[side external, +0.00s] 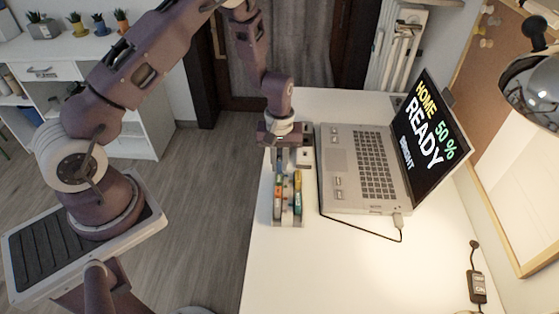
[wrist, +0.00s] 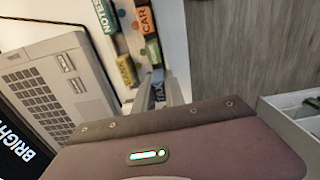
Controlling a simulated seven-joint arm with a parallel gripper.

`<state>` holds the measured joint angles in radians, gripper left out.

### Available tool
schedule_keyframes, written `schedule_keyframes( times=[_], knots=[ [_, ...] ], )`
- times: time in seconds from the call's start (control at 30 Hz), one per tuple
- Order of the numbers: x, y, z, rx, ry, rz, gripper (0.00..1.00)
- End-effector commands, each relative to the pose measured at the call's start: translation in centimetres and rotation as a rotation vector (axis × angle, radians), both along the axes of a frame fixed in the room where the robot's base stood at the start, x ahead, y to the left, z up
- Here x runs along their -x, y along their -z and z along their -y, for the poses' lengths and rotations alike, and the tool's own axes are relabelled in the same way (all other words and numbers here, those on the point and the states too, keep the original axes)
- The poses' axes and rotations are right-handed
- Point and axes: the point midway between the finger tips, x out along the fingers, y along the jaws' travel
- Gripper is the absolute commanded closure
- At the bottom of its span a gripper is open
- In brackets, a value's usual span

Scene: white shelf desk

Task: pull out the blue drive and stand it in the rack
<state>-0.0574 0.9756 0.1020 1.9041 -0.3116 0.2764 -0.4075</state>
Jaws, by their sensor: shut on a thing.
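My gripper (side external: 289,158) points down at the far end of the rack, left of the laptop. In the wrist view my gripper (wrist: 160,92) is shut on the blue drive (wrist: 157,78), whose lettered face shows between the two fingers. In the side view the blue drive is hard to make out. The rack (side external: 288,222) is a narrow grey holder on the desk with several coloured drives in it. A green NOTES drive (wrist: 103,16), an orange CAR drive (wrist: 147,20) and a yellow drive (wrist: 125,69) show near the fingers. I cannot tell whether the blue drive touches the rack.
The open laptop (side external: 365,160) stands right of the rack; its screen reads HOME 50 %, READY, BRIGHT. A black cable (side external: 375,233) runs from its plug in front of it. A lamp (side external: 530,85) hangs at the right. The front desk (side external: 340,280) is clear.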

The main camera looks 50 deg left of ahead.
Motion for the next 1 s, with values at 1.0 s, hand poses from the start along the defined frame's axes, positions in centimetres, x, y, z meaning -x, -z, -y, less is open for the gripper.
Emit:
schedule_keyframes(
  times=[1.0],
  knots=[
    [0.0,2.4,0.0,0.0,0.0,0.0,0.8]
  ],
)
